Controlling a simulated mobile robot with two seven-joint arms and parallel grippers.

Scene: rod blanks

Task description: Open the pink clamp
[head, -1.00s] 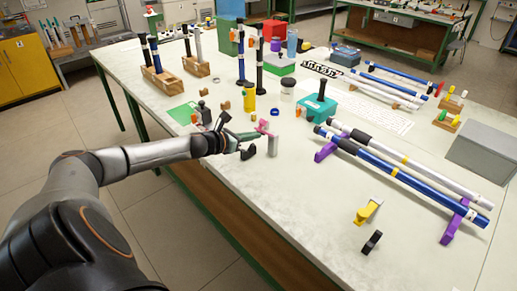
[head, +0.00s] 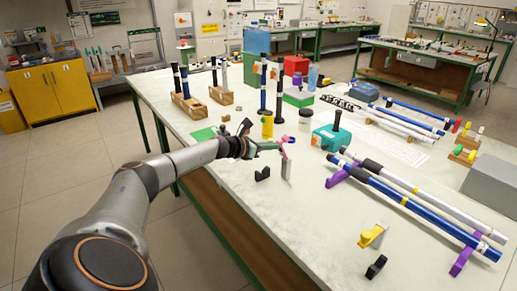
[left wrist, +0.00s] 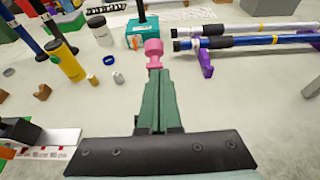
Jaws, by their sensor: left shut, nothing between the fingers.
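The pink clamp (head: 287,140) shows as a small pink part at the top of a light grey upright piece (head: 287,170) near the table's left edge. In the left wrist view its pink part (left wrist: 153,50) has a rounded knob and stands just beyond the fingertips. My left gripper (head: 279,146) reaches in from the left, with its tips at the pink part. Its green fingers (left wrist: 157,72) are together with nothing between them. They overlap the clamp's lower part in the wrist view, and I cannot tell whether they touch it. My right gripper is not in view.
A black clip-like piece (head: 262,174) stands close below the left gripper. A yellow cylinder (head: 267,124) and a teal box (head: 333,138) stand behind. Rods rest on purple supports (head: 337,176) at right. A yellow clamp (head: 372,236) is in front; the table between is clear.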

